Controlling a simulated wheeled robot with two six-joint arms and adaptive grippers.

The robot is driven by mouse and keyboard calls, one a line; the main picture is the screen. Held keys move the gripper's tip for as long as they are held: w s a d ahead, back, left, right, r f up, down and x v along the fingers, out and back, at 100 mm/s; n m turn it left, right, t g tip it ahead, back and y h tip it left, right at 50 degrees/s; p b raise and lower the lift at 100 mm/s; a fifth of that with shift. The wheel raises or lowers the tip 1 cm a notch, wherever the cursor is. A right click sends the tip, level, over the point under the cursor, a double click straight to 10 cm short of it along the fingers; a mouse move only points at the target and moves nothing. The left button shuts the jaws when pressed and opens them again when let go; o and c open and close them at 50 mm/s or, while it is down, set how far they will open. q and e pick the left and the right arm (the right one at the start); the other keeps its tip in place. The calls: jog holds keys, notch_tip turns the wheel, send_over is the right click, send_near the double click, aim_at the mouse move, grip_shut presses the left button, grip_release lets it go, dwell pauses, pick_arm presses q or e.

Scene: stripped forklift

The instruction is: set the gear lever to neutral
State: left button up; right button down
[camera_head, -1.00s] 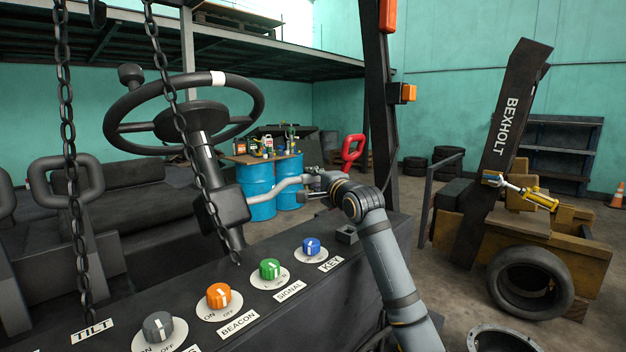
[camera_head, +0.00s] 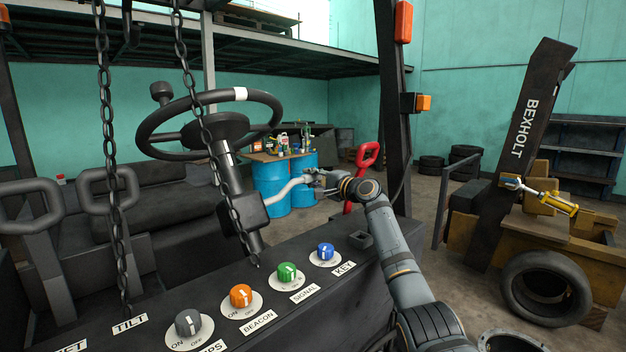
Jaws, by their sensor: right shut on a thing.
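A pale grey gear lever (camera_head: 287,190) sticks out to the right from the black steering column, below the steering wheel (camera_head: 212,122). It bends upward toward its outer end. My right gripper (camera_head: 314,181) is shut on that outer end, and its fingers hide the tip. My right arm reaches up to it from the lower right, over the dashboard. I cannot read any gear marking on the lever or column. My left gripper is not in view.
A red handle (camera_head: 367,156) stands just right of my right gripper. Two chains (camera_head: 107,130) hang in front of the wheel. The dashboard has grey, orange, green (camera_head: 287,272) and blue knobs. A dark post (camera_head: 392,90) rises behind my arm.

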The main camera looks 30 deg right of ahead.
jog(key=c, duration=1.1)
grip_release()
jog(key=shift+c, duration=0.2)
jog(key=v, duration=1.2)
